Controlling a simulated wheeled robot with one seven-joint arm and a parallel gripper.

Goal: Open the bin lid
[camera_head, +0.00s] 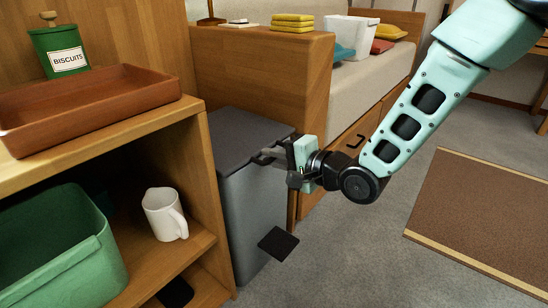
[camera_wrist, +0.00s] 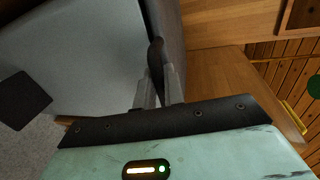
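The bin is a tall grey box (camera_head: 250,205) with a dark flat lid (camera_head: 245,135), which lies closed on top. A black pedal (camera_head: 278,243) sticks out low at its front; the pedal also shows in the wrist view (camera_wrist: 22,100). My gripper (camera_head: 268,155) is at the bin's upper front edge, reaching in from the right. In the wrist view my gripper's fingers (camera_wrist: 158,88) are close together, one on each side of a dark lip (camera_wrist: 156,55) at the lid's edge. The exact contact is partly hidden.
A wooden shelf unit on the left holds a brown tray (camera_head: 90,105), a green biscuit tin (camera_head: 60,50), a green tub (camera_head: 60,250) and a white mug (camera_head: 165,214). A wooden bench end (camera_head: 262,75) stands behind the bin. Carpet is clear at the front right, near a brown mat (camera_head: 485,215).

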